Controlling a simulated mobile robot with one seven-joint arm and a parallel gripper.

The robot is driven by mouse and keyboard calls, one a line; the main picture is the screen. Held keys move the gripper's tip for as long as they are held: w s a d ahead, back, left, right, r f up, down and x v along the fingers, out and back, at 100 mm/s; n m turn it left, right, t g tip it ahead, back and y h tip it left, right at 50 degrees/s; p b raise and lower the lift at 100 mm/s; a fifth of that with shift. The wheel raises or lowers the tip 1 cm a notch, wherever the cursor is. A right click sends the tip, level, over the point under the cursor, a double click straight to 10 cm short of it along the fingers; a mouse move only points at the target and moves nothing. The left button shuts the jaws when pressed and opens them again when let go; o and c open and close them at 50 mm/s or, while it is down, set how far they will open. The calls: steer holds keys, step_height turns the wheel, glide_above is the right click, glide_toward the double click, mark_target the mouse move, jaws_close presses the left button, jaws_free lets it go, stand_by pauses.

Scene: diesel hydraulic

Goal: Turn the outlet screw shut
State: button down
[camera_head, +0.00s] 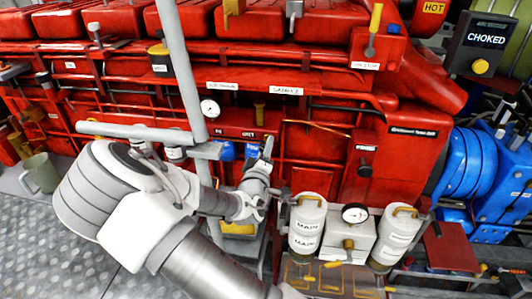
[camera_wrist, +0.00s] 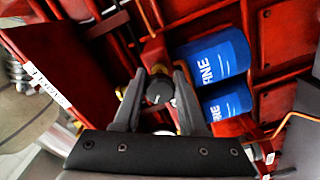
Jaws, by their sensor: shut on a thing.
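The outlet screw appears to be the small dark round knob (camera_wrist: 158,90) with a pale line across its face, on a red fitting (camera_wrist: 154,52) in the wrist view. My gripper (camera_wrist: 157,88) has one dark finger on each side of this knob and is shut on it. In the head view my gripper (camera_head: 266,148) reaches the red engine block beside two blue filters, and it hides the knob there. The label near it is too small to read surely.
Two blue filters (camera_wrist: 219,56) stand close right of the fingers in the wrist view. White canisters (camera_head: 307,225) and a pressure gauge (camera_head: 354,214) are right of my arm. A grey vertical pole (camera_head: 181,70) and horizontal bar (camera_head: 130,131) stand near my arm.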

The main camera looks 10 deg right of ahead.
steer(key=m+b, duration=0.1)
steer(key=m, duration=0.1)
steer(key=m+b, duration=0.3)
steer(key=shift+f+m, duration=0.25)
steer(key=shift+m, duration=0.05)
steer(key=shift+a+r+m+b, duration=0.1)
steer(key=shift+a+m+b, duration=0.05)
steer(key=shift+m+b, duration=1.45)
steer(key=shift+m, duration=0.3)
steer(key=shift+c, duration=2.3)
jaws_free()
